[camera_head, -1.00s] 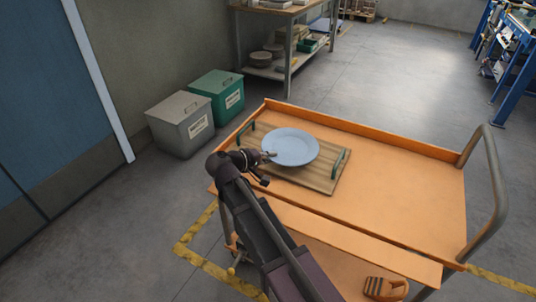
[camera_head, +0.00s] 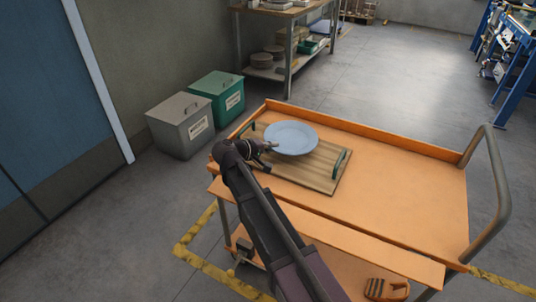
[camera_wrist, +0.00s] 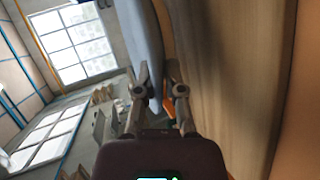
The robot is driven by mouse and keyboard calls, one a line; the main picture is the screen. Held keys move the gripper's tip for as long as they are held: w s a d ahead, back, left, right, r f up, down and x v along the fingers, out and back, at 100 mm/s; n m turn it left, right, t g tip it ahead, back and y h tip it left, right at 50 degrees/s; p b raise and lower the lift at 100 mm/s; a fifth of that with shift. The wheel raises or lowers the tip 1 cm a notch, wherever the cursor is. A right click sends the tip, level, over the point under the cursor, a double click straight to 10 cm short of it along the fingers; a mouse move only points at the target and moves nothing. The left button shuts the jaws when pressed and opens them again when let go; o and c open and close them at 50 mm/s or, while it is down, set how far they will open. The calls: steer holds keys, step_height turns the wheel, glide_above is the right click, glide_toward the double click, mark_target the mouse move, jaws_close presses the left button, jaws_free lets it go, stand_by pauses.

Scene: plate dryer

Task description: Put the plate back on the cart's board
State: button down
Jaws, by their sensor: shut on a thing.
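The plate (camera_head: 291,138) is round and pale blue. In the head view it appears over the far part of the wooden board (camera_head: 315,178), which has two green handles and lies on the orange cart (camera_head: 400,200). My gripper (camera_head: 269,146) is shut on the plate's near-left rim. In the wrist view the plate (camera_wrist: 143,35) runs down between the fingertips of my gripper (camera_wrist: 161,90), and the board (camera_wrist: 225,70) fills the right side. The plate looks roughly level and seems apart from the board; the size of the gap is unclear.
The cart's right half is bare, with a grey push handle (camera_head: 500,190) at its right end. An orange-and-black object (camera_head: 386,289) lies on the lower shelf. Grey (camera_head: 181,123) and green (camera_head: 217,96) bins stand on the floor to the left.

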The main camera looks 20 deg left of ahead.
mark_target(272, 160)
steer(key=shift+f+b, duration=1.35)
steer(key=shift+f, duration=0.2)
steer(key=c, duration=1)
jaws_free()
steer(key=shift+r, duration=0.1)
steer(key=shift+p+v, duration=0.4)
steer(key=shift+v, duration=0.35)
steer(key=p+v, duration=0.3)
steer(key=v, duration=0.7)
steer(key=shift+s+a+p, duration=0.1)
steer(key=shift+s+p, duration=0.1)
steer(key=shift+p, duration=0.1)
